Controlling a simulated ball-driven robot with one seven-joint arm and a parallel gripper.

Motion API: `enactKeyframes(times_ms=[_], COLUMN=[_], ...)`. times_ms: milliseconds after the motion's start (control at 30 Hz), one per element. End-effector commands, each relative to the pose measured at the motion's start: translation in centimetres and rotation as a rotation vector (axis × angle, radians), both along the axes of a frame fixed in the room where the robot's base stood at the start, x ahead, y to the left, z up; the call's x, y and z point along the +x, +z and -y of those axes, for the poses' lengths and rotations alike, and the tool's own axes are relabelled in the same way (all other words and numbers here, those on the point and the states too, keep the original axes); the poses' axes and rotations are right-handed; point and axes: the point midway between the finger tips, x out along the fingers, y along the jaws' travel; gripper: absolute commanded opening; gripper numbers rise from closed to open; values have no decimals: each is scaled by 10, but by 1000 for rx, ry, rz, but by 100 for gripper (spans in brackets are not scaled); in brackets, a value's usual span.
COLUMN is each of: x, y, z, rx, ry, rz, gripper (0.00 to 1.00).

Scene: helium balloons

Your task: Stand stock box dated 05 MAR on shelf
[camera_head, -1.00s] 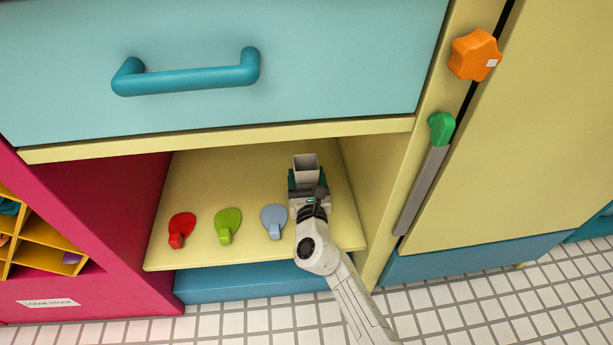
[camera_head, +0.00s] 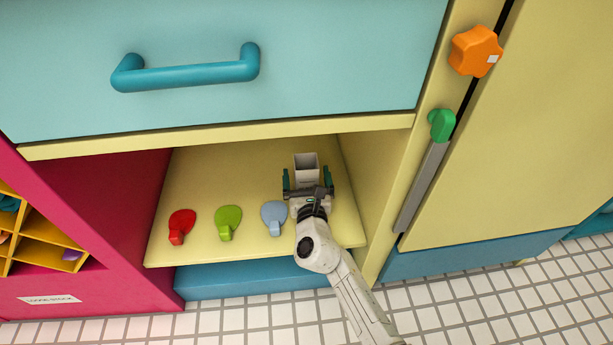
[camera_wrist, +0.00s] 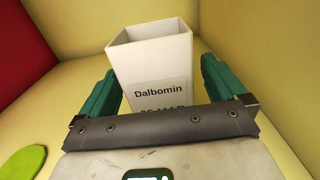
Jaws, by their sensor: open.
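The white stock box (camera_head: 306,166) stands upright on the yellow shelf (camera_head: 190,182), towards its back right. Its top is open. In the wrist view the box (camera_wrist: 153,62) has a label reading "Dalbomin", with a date line below it that is partly hidden and seems to end in "MAR". My gripper (camera_head: 307,180) is open, with its green fingers on either side of the box. In the wrist view the gripper (camera_wrist: 158,85) shows gaps between the fingers and the box sides, though the left finger looks close to it.
Red (camera_head: 181,226), green (camera_head: 228,222) and light blue (camera_head: 274,218) paddle-shaped pieces lie along the shelf's front, left of my arm. A blue drawer with a handle (camera_head: 187,78) is above. The shelf's right wall (camera_head: 375,180) is close to my gripper. The shelf's back left is clear.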

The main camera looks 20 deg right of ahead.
Motion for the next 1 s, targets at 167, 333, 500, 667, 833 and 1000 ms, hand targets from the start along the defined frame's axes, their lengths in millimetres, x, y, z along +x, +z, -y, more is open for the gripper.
enactKeyframes(times_ms=[167, 333, 500, 667, 833, 1000], x=[-9, -21, -32, -43, -54, -64], y=[1, 1, 1, 1, 1, 1], z=[-3, -7, -11, -15, -20, -23], rx=[-1, -1, -1, -1, -1, 0], ry=[1, 1, 1, 1, 2, 1], rz=[-1, -1, 0, -1, 0, 1], gripper=[98, 98, 98, 98, 98, 98])
